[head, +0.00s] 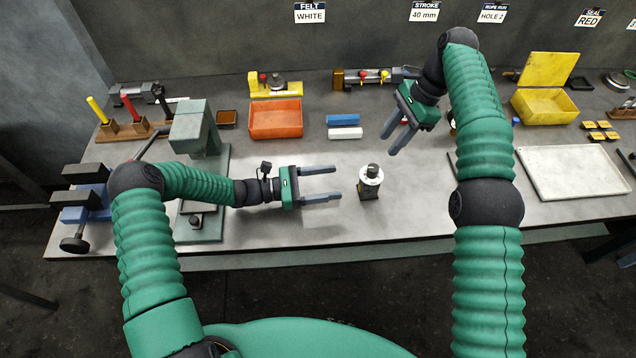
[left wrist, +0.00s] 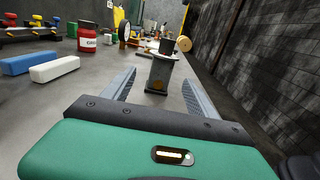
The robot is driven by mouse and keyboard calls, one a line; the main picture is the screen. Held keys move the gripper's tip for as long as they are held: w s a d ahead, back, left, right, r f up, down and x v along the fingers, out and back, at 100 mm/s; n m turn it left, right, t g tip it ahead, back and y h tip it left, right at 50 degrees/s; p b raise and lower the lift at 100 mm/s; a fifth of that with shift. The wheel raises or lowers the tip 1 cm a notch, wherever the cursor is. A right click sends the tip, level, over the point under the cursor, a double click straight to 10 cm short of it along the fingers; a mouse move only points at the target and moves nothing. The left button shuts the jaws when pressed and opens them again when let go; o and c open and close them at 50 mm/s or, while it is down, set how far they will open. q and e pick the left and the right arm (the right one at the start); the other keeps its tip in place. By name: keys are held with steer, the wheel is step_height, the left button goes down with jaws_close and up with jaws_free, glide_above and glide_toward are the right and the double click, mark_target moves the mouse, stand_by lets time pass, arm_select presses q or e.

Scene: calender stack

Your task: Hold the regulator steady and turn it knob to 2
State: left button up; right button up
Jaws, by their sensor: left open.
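The regulator (head: 371,182), a small dark block with a white dial disc and a black knob (head: 373,170) on top, stands upright on the table. My left gripper (head: 338,184) is open and level just left of it, its fingers pointing at it. In the left wrist view the regulator (left wrist: 159,76) stands ahead, centred between the two spread fingers, and looks untouched. The dial's numbers are too small to read. My right gripper (head: 390,142) is open and empty above the table, behind and slightly right of the regulator, fingers slanting down to the left.
Blue and white blocks (head: 344,126) lie behind my left gripper. An orange bin (head: 276,118) stands at the back left, and a green press (head: 196,130) further left. A white tray (head: 571,172) and a yellow bin (head: 544,107) are on the right. The table around the regulator is clear.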

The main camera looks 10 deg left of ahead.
mark_target(382, 177)
arm_select(q)
steer(key=x, duration=1.3)
steer(key=shift+s+d, duration=0.1)
steer(key=shift+d, duration=0.35)
steer(key=shift+w+d, duration=0.2)
steer(key=shift+d, duration=0.25)
arm_select(e)
steer(key=shift+d, duration=0.35)
